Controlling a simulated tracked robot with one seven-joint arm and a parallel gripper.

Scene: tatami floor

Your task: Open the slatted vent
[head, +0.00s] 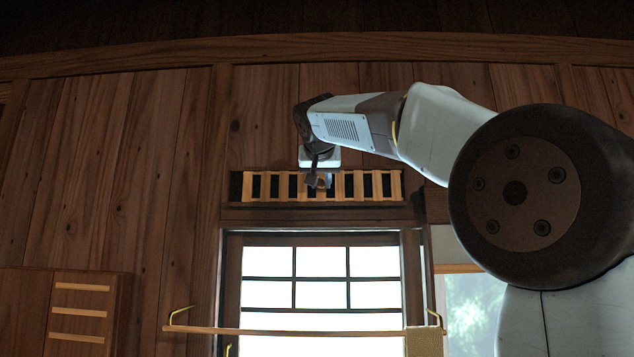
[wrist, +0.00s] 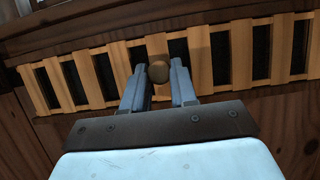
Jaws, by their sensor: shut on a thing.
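The slatted vent (head: 352,186) is set in the wooden wall just above the window. Its light wooden slats stand upright, with dark gaps between several of them. In the wrist view the vent (wrist: 240,62) runs across the upper part of the picture. A round brown knob (wrist: 158,71) sits on the front of the slats. My gripper (wrist: 159,80) has one finger on each side of the knob and is shut on it. In the head view my gripper (head: 318,180) reaches down to the middle of the vent and hides the knob.
Below the vent is a bright paned window (head: 321,277). A thin wooden rail (head: 300,330) on brackets crosses in front of it, with a cloth (head: 423,342) at its right end. A wooden box with pale slats (head: 80,312) is at the lower left.

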